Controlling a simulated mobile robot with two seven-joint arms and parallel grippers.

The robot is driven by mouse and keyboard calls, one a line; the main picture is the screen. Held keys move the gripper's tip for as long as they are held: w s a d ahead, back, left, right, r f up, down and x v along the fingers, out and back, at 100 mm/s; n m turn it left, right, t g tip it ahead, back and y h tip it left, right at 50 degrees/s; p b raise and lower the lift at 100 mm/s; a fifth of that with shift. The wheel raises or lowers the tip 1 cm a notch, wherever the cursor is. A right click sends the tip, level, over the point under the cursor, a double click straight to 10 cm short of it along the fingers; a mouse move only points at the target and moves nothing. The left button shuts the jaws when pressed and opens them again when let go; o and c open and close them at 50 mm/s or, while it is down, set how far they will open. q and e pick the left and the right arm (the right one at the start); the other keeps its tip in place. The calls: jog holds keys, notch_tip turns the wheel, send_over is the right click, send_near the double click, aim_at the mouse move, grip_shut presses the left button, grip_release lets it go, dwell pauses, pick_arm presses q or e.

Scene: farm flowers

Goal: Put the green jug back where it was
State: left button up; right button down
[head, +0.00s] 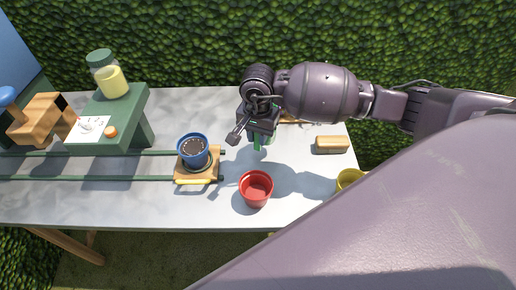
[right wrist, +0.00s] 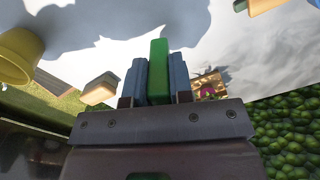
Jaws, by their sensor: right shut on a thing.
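My right gripper (head: 258,128) is over the right part of the table, behind the red pot. In the right wrist view its two fingers (right wrist: 158,82) are shut on a green upright piece (right wrist: 158,68), which looks like part of the green jug. In the head view only small green bits of the jug (head: 257,141) show below the gripper; the rest is hidden behind the gripper. A shadow lies on the table below it, so it seems held above the surface. My left gripper is not in view.
A red pot (head: 256,188) stands at the front. A blue pot (head: 193,149) sits on a wooden cart (head: 198,181) on green rails. A wooden block (head: 332,145) and a yellow pot (head: 349,179) are to the right. A green stand (head: 138,117) holds a jar (head: 107,77).

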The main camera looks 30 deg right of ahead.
aim_at(258, 150)
jog(key=shift+f, duration=2.75)
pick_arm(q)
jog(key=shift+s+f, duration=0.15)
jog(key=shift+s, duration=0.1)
pick_arm(e)
jog(key=shift+f, duration=0.25)
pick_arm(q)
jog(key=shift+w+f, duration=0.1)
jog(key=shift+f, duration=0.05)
pick_arm(e)
jog(key=shift+f, duration=0.2)
jog(key=c, duration=1)
grip_release()
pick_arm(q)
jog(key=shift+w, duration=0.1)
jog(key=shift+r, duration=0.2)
pick_arm(e)
jog(key=shift+r, duration=0.15)
